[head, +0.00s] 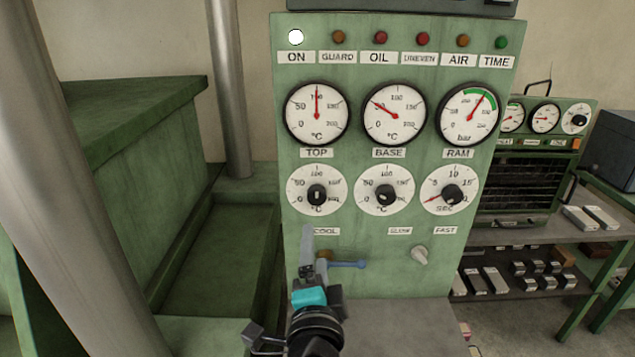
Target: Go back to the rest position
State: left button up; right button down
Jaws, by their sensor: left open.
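My left gripper (313,258) reaches up from the bottom of the head view, with a teal block behind its grey fingers. It is open, in front of the lower left of a green control panel (380,275). One finger overlaps the edge of the COOL label (327,231). A blue lever handle (348,264) sticks out to the right just beside the fingers. I cannot tell whether they touch it. A brass-coloured part beside the fingers is mostly hidden. A pale knob (419,255) sits below the SLOW and FAST labels. My right gripper is not in view.
The panel carries three gauges, three dials (384,195) and a row of lamps; the ON lamp (296,37) is white. Metal columns (231,90) and a green machine body (150,150) stand left. A shelf (530,235) with metal blocks and a smaller gauge unit stands right.

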pick_arm(q)
jog(key=s+a+f+n+g+y, duration=0.2)
jog(key=s+a+f+n+g, duration=0.5)
jog(key=a+f, duration=0.45)
jog(key=s+a+f+n+g+h, duration=0.1)
jog(key=s+a+f+n+g, duration=0.2)
jog(key=s, duration=0.6)
jog(key=s+a+f+n+g+h, duration=0.1)
jog(key=s+f+n+g+h, duration=0.2)
jog(key=s+f, duration=0.45)
jog(key=s+f+g+y+b, duration=0.15)
jog(key=f+b, duration=0.25)
jog(key=f, duration=1)
jog(key=s+f+g+b, duration=0.1)
jog(key=s+f+b, duration=0.25)
jog(key=f, duration=1.05)
jog(key=s+a+f+b, duration=0.1)
jog(key=s+f+b, duration=0.2)
jog(key=s+f, duration=0.4)
jog(key=s+a+f+g+b, duration=0.1)
jog(key=s+a+f+b, duration=0.1)
jog(key=s+f, duration=0.5)
notch_tip(320, 180, down, 5)
jog(key=shift+f+m+b, duration=0.15)
jog(key=shift+m+b, duration=0.15)
jog(key=shift+b, duration=0.5)
